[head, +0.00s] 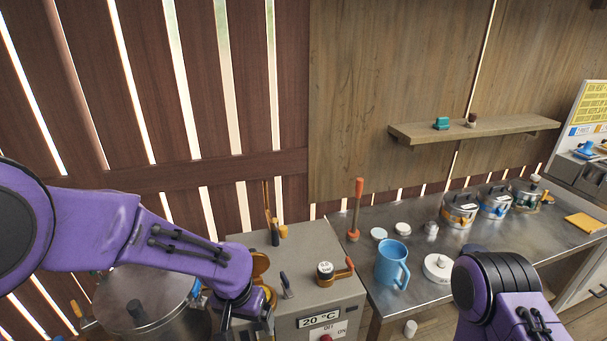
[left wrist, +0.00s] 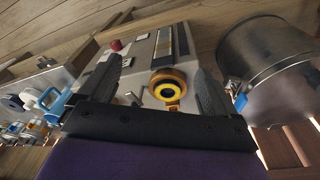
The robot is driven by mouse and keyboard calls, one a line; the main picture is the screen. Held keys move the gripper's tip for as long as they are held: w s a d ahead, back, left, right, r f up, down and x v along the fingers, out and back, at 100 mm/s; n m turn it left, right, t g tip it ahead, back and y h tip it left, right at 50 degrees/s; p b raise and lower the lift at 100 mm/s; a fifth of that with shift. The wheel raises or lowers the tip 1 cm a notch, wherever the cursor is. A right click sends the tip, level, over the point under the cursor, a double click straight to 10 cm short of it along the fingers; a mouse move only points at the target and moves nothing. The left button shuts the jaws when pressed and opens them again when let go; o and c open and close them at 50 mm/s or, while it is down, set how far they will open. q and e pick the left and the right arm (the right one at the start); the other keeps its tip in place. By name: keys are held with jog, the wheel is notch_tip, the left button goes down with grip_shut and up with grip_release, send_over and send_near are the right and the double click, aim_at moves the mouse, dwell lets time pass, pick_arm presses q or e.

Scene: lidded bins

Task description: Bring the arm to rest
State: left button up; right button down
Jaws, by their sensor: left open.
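My left arm (head: 150,235) is purple and reaches in from the left in the head view, over a large metal pot (head: 140,300). Its wrist bends down beside the grey machine; the fingertips cannot be made out there. In the left wrist view my left gripper (left wrist: 157,80) is open, with its two dark fingers wide apart and nothing held. A yellow ring-shaped part with a dark centre (left wrist: 168,84) on the machine shows between the fingers; I cannot tell whether they touch it. My right arm (head: 500,300) shows at the lower right; its gripper is out of view.
The grey machine (head: 300,257) has a temperature display, a knob and a red button. A metal counter (head: 440,255) to its right holds a blue mug (head: 391,263), a white lid (head: 437,268) and several lidded pots. A shelf (head: 480,130) hangs above. The space over the counter is mostly free.

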pick_arm(q)
jog(key=w+a+f+n+t+h+b, duration=0.1)
jog(key=w+a+f+n+t+b, duration=0.15)
jog(key=w+f+n+t, duration=0.35)
jog(key=s+a+f+n+y+b, duration=0.1)
jog(key=s+a+f+b, duration=0.1)
jog(key=s+a+f, duration=0.3)
jog(key=s+a+f+y+b, duration=0.1)
jog(key=s+a+f+b, duration=0.15)
jog(key=f, duration=0.55)
jog(key=s+a+f+n+g+y+b, duration=0.1)
jog(key=s+a+f+g+b, duration=0.1)
jog(key=s+a+f, duration=0.2)
jog(key=s+a+f+n+g+y+b, duration=0.1)
jog(key=s+a+f+g+y+b, duration=0.1)
jog(key=s+f, duration=0.9)
jog(key=s+a+b, duration=0.1)
jog(key=s+a, duration=0.1)
jog(key=s, duration=0.5)
pick_arm(e)
notch_tip(320, 180, down, 13)
jog(key=shift+w+r, duration=0.2)
jog(key=shift+w, duration=0.05)
